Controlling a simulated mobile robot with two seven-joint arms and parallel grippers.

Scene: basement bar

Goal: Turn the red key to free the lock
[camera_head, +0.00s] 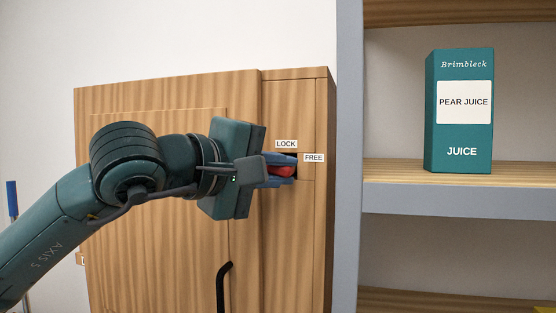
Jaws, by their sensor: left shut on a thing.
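The red key (284,171) sits at the lock on the right part of a wooden cabinet (170,95). My left gripper (283,169) reaches in from the left and is shut on the key, its blue fingers above and below it. Only a small red part shows between the fingers. A LOCK label (286,144) is just above the fingers and a FREE label (313,157) is to their right. The fingers hide most of the lock and the key, so I cannot tell how far the key is turned. My right gripper is not in view.
A black handle (223,285) stands out from the cabinet front below my gripper. To the right, a grey-edged shelf (460,203) bears a teal pear juice carton (459,125). A blue-topped upright thing (12,199) is at the far left.

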